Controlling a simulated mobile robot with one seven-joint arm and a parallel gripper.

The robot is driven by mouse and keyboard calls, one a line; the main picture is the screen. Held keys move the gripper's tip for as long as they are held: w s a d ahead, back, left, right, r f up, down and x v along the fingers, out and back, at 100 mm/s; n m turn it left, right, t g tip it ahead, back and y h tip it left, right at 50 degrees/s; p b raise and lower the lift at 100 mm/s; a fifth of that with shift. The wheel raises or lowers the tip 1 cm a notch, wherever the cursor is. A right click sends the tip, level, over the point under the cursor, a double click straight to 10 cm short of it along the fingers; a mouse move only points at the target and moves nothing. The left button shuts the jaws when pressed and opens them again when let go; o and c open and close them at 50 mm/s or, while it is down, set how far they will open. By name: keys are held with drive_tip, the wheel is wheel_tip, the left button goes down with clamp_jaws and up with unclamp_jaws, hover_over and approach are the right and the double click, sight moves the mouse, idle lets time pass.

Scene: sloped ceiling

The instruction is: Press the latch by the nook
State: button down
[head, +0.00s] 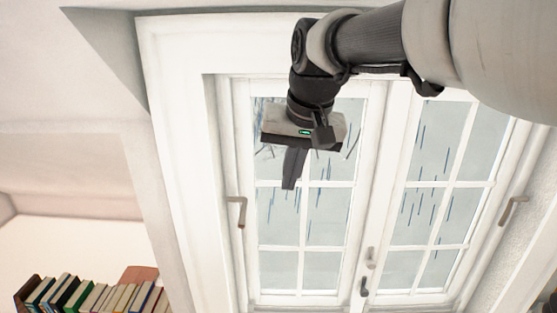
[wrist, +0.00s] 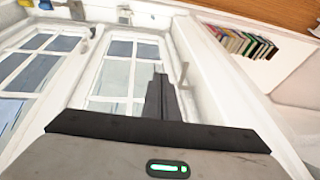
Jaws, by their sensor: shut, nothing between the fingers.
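The latch by the nook (head: 237,210) is a grey-beige lever on the left edge of the white window frame, on the side of the nook (head: 75,245). My gripper (head: 290,186) is shut and empty, in front of the left window pane, to the right of the latch and a little above it in the head view. In the wrist view the shut fingers (wrist: 159,82) point toward the window, and the latch (wrist: 184,74) shows just right of their tips, with a gap in the picture. I cannot tell the distance in depth. Nothing hides the latch.
Another similar lever (head: 513,209) is on the right window edge. Two small handles (head: 370,257) sit on the middle post. Several books (head: 90,297) stand in the nook at lower left. A deep white window surround (head: 180,140) and sloped ceiling border the window.

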drive_tip(key=g, duration=0.1)
hover_over(243, 215)
drive_tip(key=s+d, duration=0.3)
drive_tip(key=s, duration=0.1)
drive_tip(key=shift+s+d+f, duration=0.2)
drive_tip(key=shift+d+f, duration=0.05)
drive_tip(key=shift+f, duration=0.15)
drive_tip(key=x, duration=0.4)
drive_tip(key=p+x, duration=0.1)
drive_tip(key=x, duration=0.9)
drive_tip(key=shift+a, duration=0.25)
drive_tip(key=shift+y, duration=0.3)
